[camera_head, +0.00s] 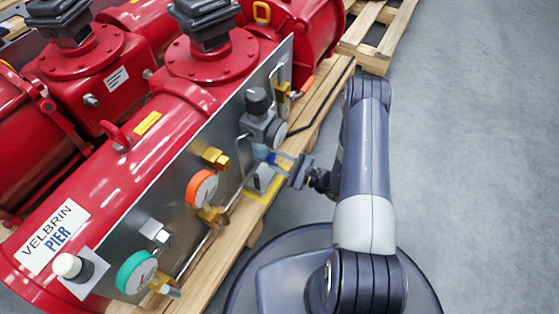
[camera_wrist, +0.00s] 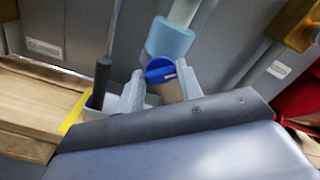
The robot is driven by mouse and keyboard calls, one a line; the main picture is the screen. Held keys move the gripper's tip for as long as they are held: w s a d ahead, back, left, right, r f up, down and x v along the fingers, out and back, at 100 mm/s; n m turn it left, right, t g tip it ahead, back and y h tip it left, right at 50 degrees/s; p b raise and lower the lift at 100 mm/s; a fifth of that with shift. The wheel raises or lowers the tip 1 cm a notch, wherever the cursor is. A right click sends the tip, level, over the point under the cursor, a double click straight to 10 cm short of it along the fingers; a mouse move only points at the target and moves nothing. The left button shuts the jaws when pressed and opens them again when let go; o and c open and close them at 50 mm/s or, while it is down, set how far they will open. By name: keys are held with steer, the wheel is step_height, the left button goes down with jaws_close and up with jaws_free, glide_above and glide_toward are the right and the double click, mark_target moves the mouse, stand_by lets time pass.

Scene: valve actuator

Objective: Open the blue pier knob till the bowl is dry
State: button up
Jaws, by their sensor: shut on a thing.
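The blue knob (camera_wrist: 159,71) sits at the bottom of a pale blue bowl (camera_wrist: 170,38) in the wrist view. My gripper (camera_wrist: 162,78) is shut on this knob, one grey finger on each side of it. In the head view my gripper (camera_head: 277,160) reaches in from the right, just below the grey filter-regulator (camera_head: 261,127) with the bowl (camera_head: 260,151) under it. The knob is mostly hidden there. The unit is on the panel of the red actuator marked VELBRIN PIER (camera_head: 52,238). Whether water stands in the bowl cannot be told.
A grey panel (camera_head: 182,190) carries an orange-rimmed gauge (camera_head: 201,188), a green-rimmed gauge (camera_head: 136,272) and brass fittings. A dark-handled tool or lever (camera_wrist: 101,80) stands left of my fingers. A wooden pallet (camera_head: 306,118) runs below. The grey floor (camera_head: 470,130) at right is clear.

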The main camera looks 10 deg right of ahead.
steer(key=n, duration=0.4)
steer(key=shift+s+f+n, duration=0.1)
steer(key=shift+n, duration=0.2)
steer(key=shift+f+n, duration=0.1)
steer(key=shift+n, duration=2.4)
steer(key=o, duration=1)
steer(key=shift+d, duration=0.1)
steer(key=p+v, duration=0.3)
steer(key=v, duration=0.7)
steer(key=shift+s+d, duration=0.2)
steer(key=shift+s, duration=0.1)
steer(key=shift+w+a, duration=0.1)
steer(key=shift+a, duration=0.05)
